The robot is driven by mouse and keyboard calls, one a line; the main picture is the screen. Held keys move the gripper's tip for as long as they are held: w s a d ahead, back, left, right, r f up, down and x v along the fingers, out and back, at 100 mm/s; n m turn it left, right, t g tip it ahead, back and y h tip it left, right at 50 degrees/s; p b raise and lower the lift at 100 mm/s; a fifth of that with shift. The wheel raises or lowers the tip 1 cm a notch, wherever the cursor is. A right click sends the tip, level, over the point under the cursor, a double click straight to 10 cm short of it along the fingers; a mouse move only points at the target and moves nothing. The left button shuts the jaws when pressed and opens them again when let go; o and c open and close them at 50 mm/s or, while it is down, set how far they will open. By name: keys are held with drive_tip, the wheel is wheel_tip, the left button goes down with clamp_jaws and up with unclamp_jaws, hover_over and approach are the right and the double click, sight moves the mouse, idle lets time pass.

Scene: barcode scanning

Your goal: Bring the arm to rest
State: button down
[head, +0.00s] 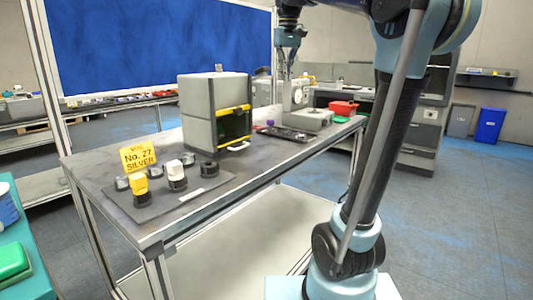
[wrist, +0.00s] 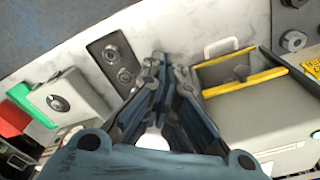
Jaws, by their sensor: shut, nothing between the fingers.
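My gripper (head: 286,76) hangs pointing down from my raised arm, above the far part of the workbench (head: 130,170). In the wrist view its fingers (wrist: 168,62) are drawn together at the tips and hold nothing. In the head view my arm rises from its base at the lower right and bends over the bench at the top.
A grey box with a yellow-framed opening (head: 215,112) stands on the bench. A grey-white device (head: 297,97) and a red bin (head: 343,108) are behind it. A dark mat (head: 205,192) with several knobbed pieces and a yellow sign (head: 138,156) are at the near end.

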drive_tip(key=s+d+f+m, duration=0.1)
drive_tip(key=s+d+f, duration=0.3)
drive_tip(key=s+f, duration=0.4)
drive_tip(key=s+d+f+m+t, duration=0.1)
drive_tip(key=s+d+f, duration=0.3)
drive_tip(key=s+f, duration=0.5)
drive_tip(key=s+d+f+m, duration=0.1)
drive_tip(key=s+d+f, duration=0.3)
drive_tip(key=f, duration=2.1)
drive_tip(key=s, duration=0.4)
drive_tip(key=shift+s+d+f+t, duration=0.2)
drive_tip(key=shift+d+f+t, duration=0.1)
drive_tip(key=shift+d, duration=0.05)
drive_tip(key=shift+w+f, duration=0.2)
drive_tip(key=shift+w, duration=0.3)
